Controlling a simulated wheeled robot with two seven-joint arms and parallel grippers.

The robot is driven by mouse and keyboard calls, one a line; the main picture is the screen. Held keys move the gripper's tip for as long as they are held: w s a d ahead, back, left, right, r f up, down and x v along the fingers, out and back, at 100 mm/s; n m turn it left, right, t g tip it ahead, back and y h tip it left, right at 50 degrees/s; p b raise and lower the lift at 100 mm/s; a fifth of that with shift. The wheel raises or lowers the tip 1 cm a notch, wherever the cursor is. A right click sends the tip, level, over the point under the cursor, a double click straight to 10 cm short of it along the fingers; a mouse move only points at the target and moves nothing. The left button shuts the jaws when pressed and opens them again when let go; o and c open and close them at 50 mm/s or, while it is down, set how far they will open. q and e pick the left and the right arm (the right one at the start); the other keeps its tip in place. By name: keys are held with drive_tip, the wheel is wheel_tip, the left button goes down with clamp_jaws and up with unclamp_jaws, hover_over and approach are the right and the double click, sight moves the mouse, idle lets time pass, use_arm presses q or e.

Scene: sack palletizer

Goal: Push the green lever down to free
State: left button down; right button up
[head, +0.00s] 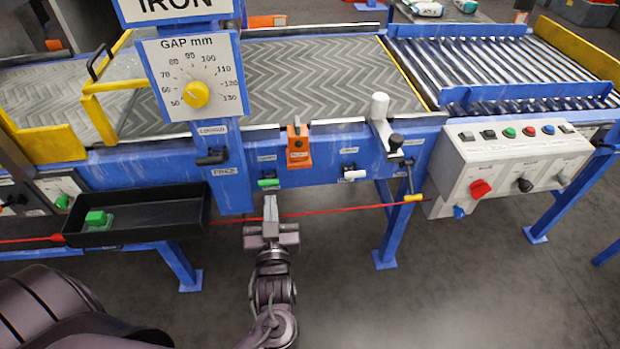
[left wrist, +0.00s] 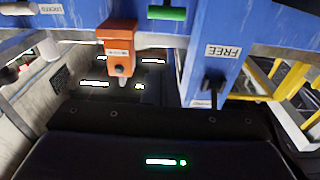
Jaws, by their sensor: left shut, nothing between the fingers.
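The green lever (head: 268,183) is a short green handle on the front of the blue conveyor frame, below a small white label. It also shows at the top of the left wrist view (left wrist: 166,13). My left gripper (head: 270,203) is shut and empty, pointing up at the frame just below the green lever in the head view. I cannot tell whether its fingertips touch the lever. The fingertips are not clear in the left wrist view. My right gripper is not in view.
An orange block (head: 298,146) and a white handle (head: 354,175) are to the lever's right. A blue post with a gap dial (head: 196,93) stands to its left. A black tray (head: 140,232) holds a green button. A red cord (head: 330,213) runs behind my gripper. A control box (head: 515,165) is at right.

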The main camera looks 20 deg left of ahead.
use_arm(q)
wheel_tip(320, 180, up, 2)
hover_over(268, 184)
drive_tip(key=shift+s+d+f, duration=0.1)
drive_tip(key=shift+s+f, duration=0.05)
drive_tip(key=shift+f, duration=0.5)
drive_tip(key=shift+s+d+f, duration=0.15)
drive_tip(key=shift+f, duration=0.55)
drive_tip(key=shift+s+d+f, duration=0.1)
drive_tip(key=shift+s+f, duration=0.05)
drive_tip(key=shift+f, duration=0.5)
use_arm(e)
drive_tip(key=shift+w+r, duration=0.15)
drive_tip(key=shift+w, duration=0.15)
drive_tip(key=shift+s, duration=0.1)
use_arm(q)
drive_tip(key=shift+f+b, duration=0.15)
drive_tip(key=shift+b, duration=0.15)
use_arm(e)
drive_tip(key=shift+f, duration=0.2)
